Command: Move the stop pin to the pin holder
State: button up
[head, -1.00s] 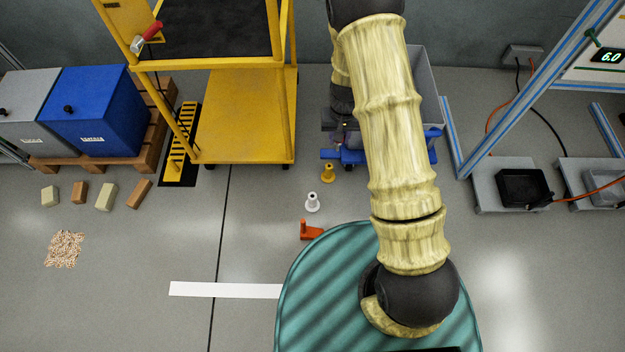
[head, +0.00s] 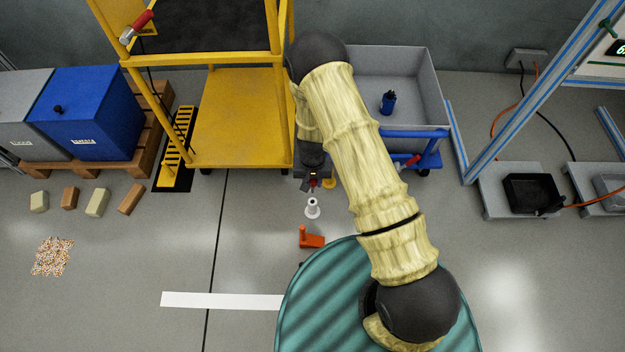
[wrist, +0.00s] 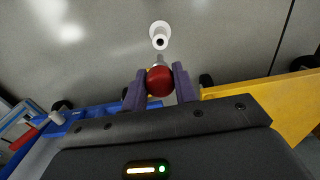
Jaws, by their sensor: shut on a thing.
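The stop pin has a round red knob (wrist: 159,81) and a short metal shaft. In the wrist view my gripper (wrist: 160,88) is shut on the knob, with the shaft end pointing toward a white flanged post with a dark hole (wrist: 160,36), apparently the pin holder. Pin and post look apart. In the head view the white holder (head: 312,209) stands upright on the floor. My gripper (head: 313,182) is just behind it, with a bit of the red knob showing.
A yellow post (head: 329,183) stands right beside my gripper, partly hidden. An orange block with an upright peg (head: 311,239) is in front of the white holder. A yellow frame (head: 240,120) is behind left. A blue cart with grey bin (head: 400,80) is behind right.

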aim_at(312, 189)
jog(key=shift+f+b, duration=1.6)
jog(key=shift+f, duration=1.3)
jog(key=shift+w, duration=0.1)
jog(key=shift+d+p, duration=0.15)
jog(key=shift+p, duration=0.3)
jog(key=shift+f+b, duration=1.4)
jog(key=shift+f, duration=1.3)
jog(key=o, duration=1)
